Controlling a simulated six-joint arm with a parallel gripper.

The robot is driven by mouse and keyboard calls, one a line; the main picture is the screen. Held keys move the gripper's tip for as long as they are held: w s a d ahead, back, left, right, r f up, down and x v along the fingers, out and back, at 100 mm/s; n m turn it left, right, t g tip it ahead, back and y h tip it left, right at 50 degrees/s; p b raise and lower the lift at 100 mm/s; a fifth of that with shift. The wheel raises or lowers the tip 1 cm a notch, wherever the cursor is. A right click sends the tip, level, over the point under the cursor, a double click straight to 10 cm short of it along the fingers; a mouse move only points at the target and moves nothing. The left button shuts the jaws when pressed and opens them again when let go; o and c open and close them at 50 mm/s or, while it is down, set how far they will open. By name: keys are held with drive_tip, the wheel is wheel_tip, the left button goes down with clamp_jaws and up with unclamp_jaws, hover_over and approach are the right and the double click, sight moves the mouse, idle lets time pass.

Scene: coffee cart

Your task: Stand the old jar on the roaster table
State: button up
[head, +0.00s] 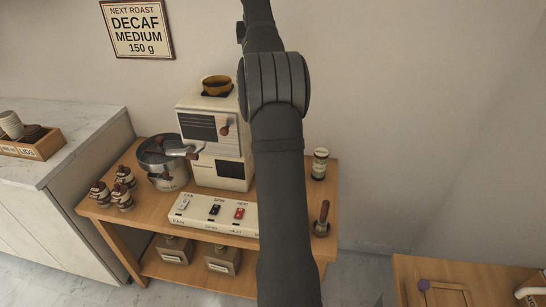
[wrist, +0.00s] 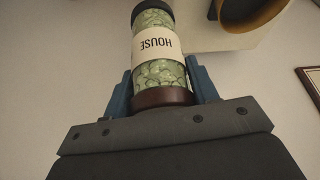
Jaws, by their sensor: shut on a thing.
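My gripper (wrist: 161,100) is shut on a glass jar (wrist: 157,69) in the wrist view. The jar holds pale green beans and has a white label reading HOUSE, upside down in the picture. Its brown end is between the blue fingers, and its black end points away. In the head view my gripper and the held jar are not seen; my arm crosses the middle of the picture. The wooden roaster table (head: 153,222) stands below and behind the arm. Another small jar (head: 320,163) with a pale label stands upright at the table's back right.
The white roaster (head: 211,127) with a brown hopper (head: 217,84) stands on the table. A metal pot (head: 161,160), a switch panel (head: 205,214), several small striped containers and a wood-handled tool (head: 322,217) take up space. Bare wood shows along the right side.

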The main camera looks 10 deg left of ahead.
drive_tip(key=s+d+f, duration=0.1)
drive_tip(key=d+f, duration=0.2)
drive_tip(key=f, duration=1.7)
drive_tip(key=s+d+f, duration=0.1)
drive_tip(key=d+f, duration=0.1)
drive_tip(key=f, duration=1.9)
drive_tip(key=shift+d, duration=0.4)
drive_tip(key=shift+f, duration=0.2)
drive_tip(key=o, duration=1.3)
drive_tip(key=shift+c, duration=0.2)
drive_tip(key=v, duration=1.2)
